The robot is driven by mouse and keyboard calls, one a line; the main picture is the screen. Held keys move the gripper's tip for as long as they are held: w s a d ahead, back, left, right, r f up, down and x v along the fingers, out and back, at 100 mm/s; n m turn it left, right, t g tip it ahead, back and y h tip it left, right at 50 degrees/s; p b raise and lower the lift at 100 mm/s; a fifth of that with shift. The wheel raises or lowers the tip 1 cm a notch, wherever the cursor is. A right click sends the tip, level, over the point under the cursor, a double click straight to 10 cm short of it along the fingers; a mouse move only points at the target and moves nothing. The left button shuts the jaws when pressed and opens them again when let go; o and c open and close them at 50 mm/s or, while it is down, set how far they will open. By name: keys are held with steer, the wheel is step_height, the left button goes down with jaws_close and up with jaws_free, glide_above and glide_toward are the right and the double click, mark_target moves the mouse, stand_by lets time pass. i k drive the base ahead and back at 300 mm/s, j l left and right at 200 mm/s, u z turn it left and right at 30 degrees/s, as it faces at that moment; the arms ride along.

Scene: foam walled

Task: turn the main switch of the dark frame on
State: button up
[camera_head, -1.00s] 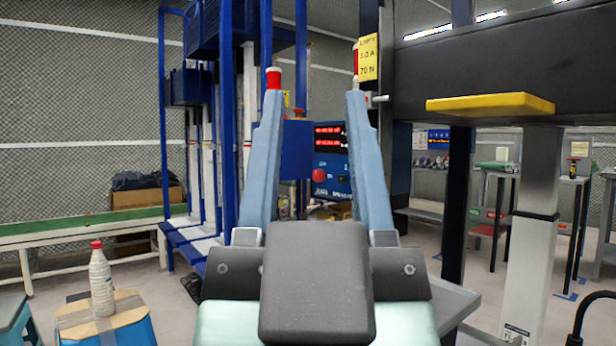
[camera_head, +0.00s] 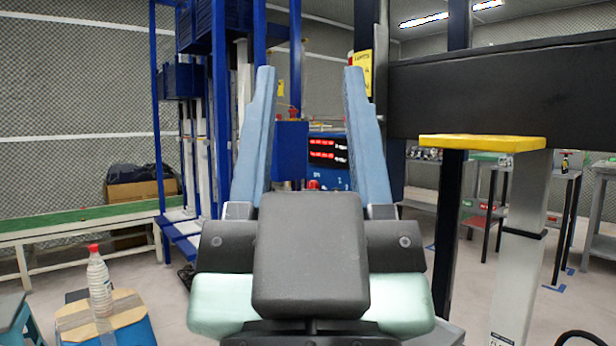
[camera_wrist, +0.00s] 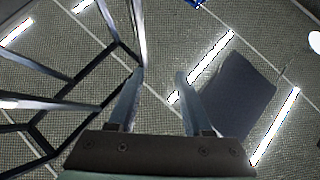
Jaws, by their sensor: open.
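The dark frame shows in the head view as a black upright post and a wide black beam (camera_head: 500,90) on the right. A yellow label (camera_head: 362,70) is on the post, partly hidden by my right finger. I cannot make out the main switch; it may be behind my fingers. My gripper (camera_head: 309,75) is open and empty, its two blue fingers pointing up in front of the post and the blue rack. In the wrist view my gripper (camera_wrist: 158,75) is also empty, with ceiling and lights beyond.
A blue control box with red displays (camera_head: 322,150) stands behind, between my fingers. A yellow pad (camera_head: 482,143) sits under the black beam. A blue rack (camera_head: 220,100) is left of my gripper. A bottle (camera_head: 98,280) stands on a stool (camera_head: 110,320) at lower left.

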mark_target(313, 184)
steer(key=i+j+z, duration=0.1)
steer(key=i+j, duration=0.15)
steer(key=i+j+z, duration=0.1)
steer(key=j, duration=0.25)
steer(key=i+j+z, duration=0.1)
steer(key=i+j, duration=0.25)
steer(key=i+j+z, duration=0.1)
steer(key=j, duration=0.25)
steer(key=i+j+z, duration=0.1)
steer(key=i+j, duration=0.2)
steer(key=i+j+z, duration=0.1)
steer(key=j, duration=0.3)
steer(key=i, duration=0.1)
